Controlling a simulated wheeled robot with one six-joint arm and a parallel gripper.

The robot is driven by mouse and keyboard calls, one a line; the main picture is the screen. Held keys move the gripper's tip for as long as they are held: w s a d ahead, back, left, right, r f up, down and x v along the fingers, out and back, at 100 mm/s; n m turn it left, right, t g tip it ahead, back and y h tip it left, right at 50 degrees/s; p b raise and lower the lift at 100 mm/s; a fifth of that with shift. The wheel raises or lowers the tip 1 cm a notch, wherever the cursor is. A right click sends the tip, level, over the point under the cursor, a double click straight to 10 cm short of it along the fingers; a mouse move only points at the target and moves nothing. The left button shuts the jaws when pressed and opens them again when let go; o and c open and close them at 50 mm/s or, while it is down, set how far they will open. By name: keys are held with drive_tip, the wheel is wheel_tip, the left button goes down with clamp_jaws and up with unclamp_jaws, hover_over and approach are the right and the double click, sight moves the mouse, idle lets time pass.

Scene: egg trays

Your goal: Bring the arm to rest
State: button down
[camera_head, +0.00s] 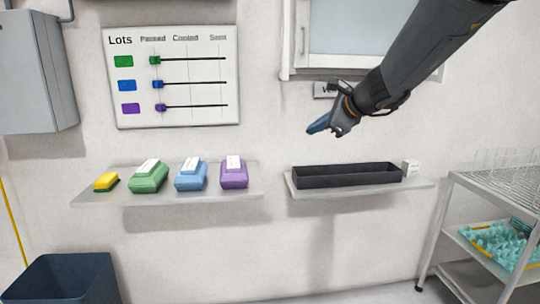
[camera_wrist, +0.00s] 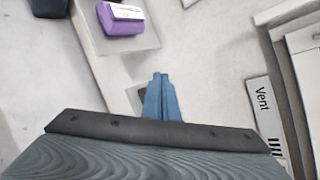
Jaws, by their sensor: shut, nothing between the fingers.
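My gripper (camera_head: 318,126) hangs in the air in front of the wall, at the end of my arm, which comes in from the top right in the head view. Its blue fingers are shut with nothing between them, and they also show in the wrist view (camera_wrist: 161,80). In the wrist view a purple carton (camera_wrist: 121,20) lies on a shelf beyond the fingertips.
The left shelf (camera_head: 225,195) bears a yellow sponge (camera_head: 106,182), a green carton (camera_head: 148,178), a blue carton (camera_head: 191,176) and a purple carton (camera_head: 234,175). A black tray (camera_head: 345,183) sits on the right shelf. A wire rack (camera_head: 490,185) stands at right, a dark bin (camera_head: 65,280) at lower left.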

drive_tip(key=s+f+n+g+h+p, duration=0.15)
drive_tip(key=s+f+n+g, duration=0.65)
drive_tip(key=s+f, duration=0.9)
drive_tip(key=s+d+f+n+g+h, duration=0.1)
drive_tip(key=s+d+f+n+h, duration=0.1)
drive_tip(key=s+n, duration=0.4)
drive_tip(key=s+d+f+n+g+h+p, duration=0.1)
drive_tip(key=s+n, duration=0.5)
drive_tip(key=s, duration=0.8)
wheel_tip(320, 180, down, 3)
drive_tip(key=d+h, duration=0.1)
drive_tip(key=d, duration=0.1)
drive_tip(key=shift+s+d+n, duration=0.35)
drive_tip(key=shift+s+n, duration=0.05)
drive_tip(key=shift+f+h, duration=0.1)
drive_tip(key=shift+h, duration=0.15)
